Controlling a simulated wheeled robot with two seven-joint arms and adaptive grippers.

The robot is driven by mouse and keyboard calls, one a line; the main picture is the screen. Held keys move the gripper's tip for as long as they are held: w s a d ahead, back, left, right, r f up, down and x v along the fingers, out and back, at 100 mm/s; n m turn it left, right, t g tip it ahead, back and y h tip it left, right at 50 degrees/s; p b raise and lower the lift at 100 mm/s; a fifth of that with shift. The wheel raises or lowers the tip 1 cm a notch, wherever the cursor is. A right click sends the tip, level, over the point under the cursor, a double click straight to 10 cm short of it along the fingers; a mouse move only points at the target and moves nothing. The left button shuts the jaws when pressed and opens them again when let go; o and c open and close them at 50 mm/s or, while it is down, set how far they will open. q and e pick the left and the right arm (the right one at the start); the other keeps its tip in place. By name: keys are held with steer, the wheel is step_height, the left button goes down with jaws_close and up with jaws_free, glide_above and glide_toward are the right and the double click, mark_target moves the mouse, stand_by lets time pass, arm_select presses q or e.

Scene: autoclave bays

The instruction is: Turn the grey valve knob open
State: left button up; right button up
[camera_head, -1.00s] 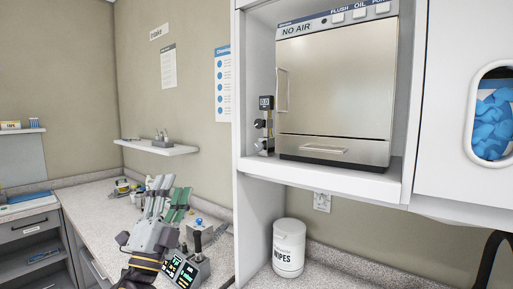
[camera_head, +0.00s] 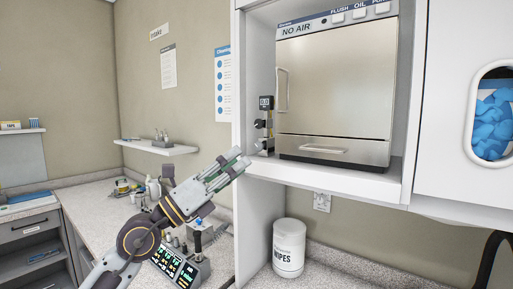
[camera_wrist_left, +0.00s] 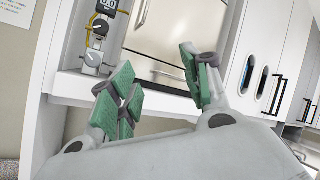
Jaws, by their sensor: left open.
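The valve unit stands on the shelf left of the steel autoclave (camera_head: 335,92), with a small display at its top. Its lower grey knob (camera_head: 259,146) shows just beyond my left fingertips. In the left wrist view the grey knob (camera_wrist_left: 93,58) sits below a darker knob (camera_wrist_left: 100,28). My left gripper (camera_head: 239,160) is open, its green-padded fingers pointing up and right toward the unit. In the left wrist view the left gripper (camera_wrist_left: 160,88) has nothing between its spread fingers, and the knob lies up and left of them, apart. My right gripper is not in view.
The shelf's white front edge (camera_head: 320,184) and the cabinet's side wall (camera_head: 238,220) are close to my left gripper. A wipes tub (camera_head: 289,248) stands on the counter below. A control box (camera_head: 183,262) is behind my left arm.

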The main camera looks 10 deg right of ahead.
arm_select(q)
steer(key=w+d+m+y, duration=0.1)
steer(key=m+y, duration=0.1)
steer(key=m+t+y, duration=0.1)
steer(key=t+y, duration=0.1)
steer(key=y, duration=0.5)
glide_toward(258, 146)
steer(key=v, duration=0.5)
steer(key=shift+w+d+f, duration=0.1)
steer(key=shift+w+f, duration=0.15)
steer(key=shift+w+d, duration=0.1)
steer(key=shift+d, duration=0.05)
steer(key=p+x, duration=0.1)
steer(key=x, duration=0.3)
steer(key=p+x, duration=0.2)
steer(key=x, duration=0.2)
steer(key=p+x, duration=0.1)
steer(key=x, duration=0.3)
steer(key=shift+r+p, duration=0.3)
steer(key=shift+r, duration=0.05)
steer(key=shift+w+d+f, duration=0.1)
steer(key=shift+w+d, duration=0.4)
